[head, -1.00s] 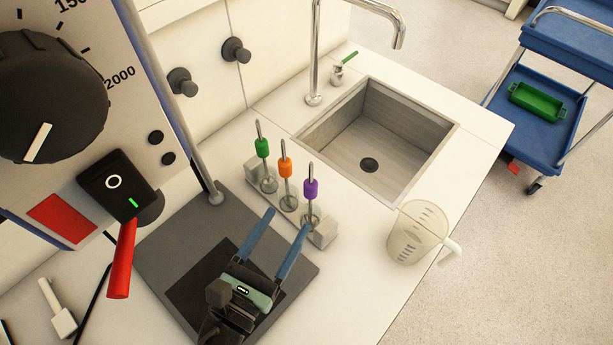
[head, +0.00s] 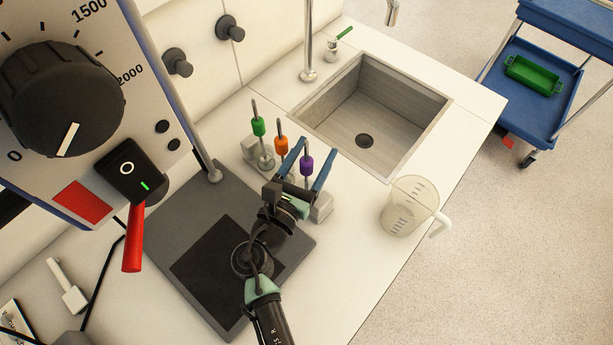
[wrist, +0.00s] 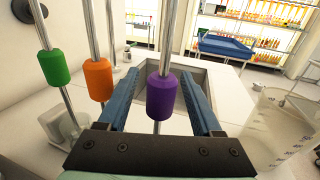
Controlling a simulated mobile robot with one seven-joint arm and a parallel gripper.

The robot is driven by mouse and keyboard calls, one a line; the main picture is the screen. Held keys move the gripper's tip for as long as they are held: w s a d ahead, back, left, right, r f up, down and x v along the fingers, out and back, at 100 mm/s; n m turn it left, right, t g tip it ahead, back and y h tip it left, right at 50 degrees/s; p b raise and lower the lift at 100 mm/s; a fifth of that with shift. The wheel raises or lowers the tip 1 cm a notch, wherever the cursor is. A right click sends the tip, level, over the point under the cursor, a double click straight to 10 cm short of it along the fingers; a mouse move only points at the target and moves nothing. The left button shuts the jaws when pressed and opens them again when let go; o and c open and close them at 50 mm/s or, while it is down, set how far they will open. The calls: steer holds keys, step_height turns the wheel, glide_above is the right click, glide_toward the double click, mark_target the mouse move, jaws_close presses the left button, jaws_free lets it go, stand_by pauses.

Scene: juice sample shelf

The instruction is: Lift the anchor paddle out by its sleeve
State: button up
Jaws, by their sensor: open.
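Three paddles stand upright in a pale rack (head: 321,209). They have a green sleeve (head: 258,126), an orange sleeve (head: 281,145) and a purple sleeve (head: 306,165). I cannot tell from the sleeves which is the anchor paddle; the paddle heads are small or hidden. My gripper (head: 316,147) is open, with its blue fingers on either side of the purple sleeve. In the wrist view the purple sleeve (wrist: 161,97) shows between the fingers, with a gap each side. The orange sleeve (wrist: 98,80) and green sleeve (wrist: 53,68) are left of the left finger.
A stirrer housing with a large knob (head: 62,98) and a red lever (head: 133,238) fills the left. Its post (head: 207,160) rises from a grey base (head: 165,235). A sink (head: 370,115) lies behind the rack, and a clear jug (head: 408,207) stands to the right.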

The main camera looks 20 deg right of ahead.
jaws_close()
stand_by(0.3)
stand_by(1.1)
